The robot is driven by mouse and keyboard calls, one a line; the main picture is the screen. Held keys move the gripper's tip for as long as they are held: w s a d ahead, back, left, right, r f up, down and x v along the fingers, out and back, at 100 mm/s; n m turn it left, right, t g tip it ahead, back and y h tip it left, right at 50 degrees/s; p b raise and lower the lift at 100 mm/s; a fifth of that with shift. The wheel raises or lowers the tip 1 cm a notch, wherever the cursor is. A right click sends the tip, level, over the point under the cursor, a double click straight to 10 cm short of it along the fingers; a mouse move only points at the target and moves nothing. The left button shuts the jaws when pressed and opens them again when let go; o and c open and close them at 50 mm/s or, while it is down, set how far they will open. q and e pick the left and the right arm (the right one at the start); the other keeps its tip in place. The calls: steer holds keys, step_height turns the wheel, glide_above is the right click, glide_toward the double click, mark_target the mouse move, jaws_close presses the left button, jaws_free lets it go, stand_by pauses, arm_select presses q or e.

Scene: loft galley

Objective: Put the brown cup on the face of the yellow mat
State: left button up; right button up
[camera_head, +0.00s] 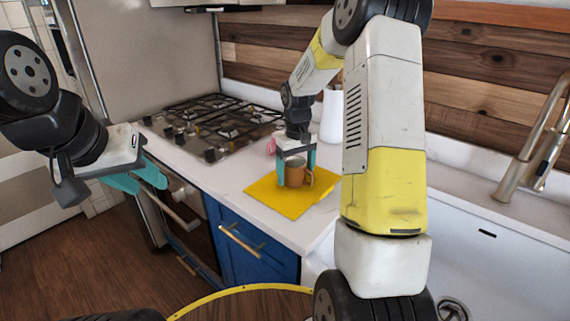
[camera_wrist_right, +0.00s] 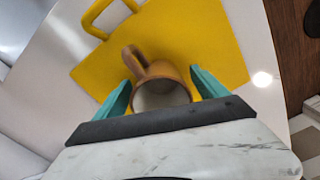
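The brown cup (camera_head: 295,173) stands upright over the yellow mat (camera_head: 262,192), and its base appears to rest on it. In the right wrist view the cup (camera_wrist_right: 161,93) shows its open rim, with its handle pointing up and left over the mat (camera_wrist_right: 205,35). My right gripper (camera_head: 296,168) is around the cup, one teal finger on each side. In the wrist view the fingers (camera_wrist_right: 160,80) look slightly apart from the cup walls; the gap is narrow. My left gripper (camera_head: 141,180) is open and empty, away to the left beside the counter.
A gas stove (camera_head: 215,125) is behind and left of the mat. A white cylinder (camera_head: 332,115) stands behind the cup, with a small pink thing (camera_head: 271,146) nearby. A sink (camera_head: 480,245) and tap (camera_head: 530,145) lie right. Blue drawers (camera_head: 255,245) are below the counter.

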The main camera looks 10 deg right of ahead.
steer(key=shift+r, duration=0.15)
step_height(320, 180, up, 12)
steer(key=s+a+r+t, duration=0.2)
steer(key=s+r+t, duration=0.1)
steer(key=s+r, duration=0.65)
steer(key=s+a+f+m+t+y, duration=0.1)
steer(key=s, duration=0.7)
steer(key=s+a+m+t+y, duration=0.1)
steer(key=s+a+t, duration=0.1)
steer(key=s, duration=0.6)
steer(key=shift+f, duration=0.4)
steer(key=shift+c, duration=0.2)
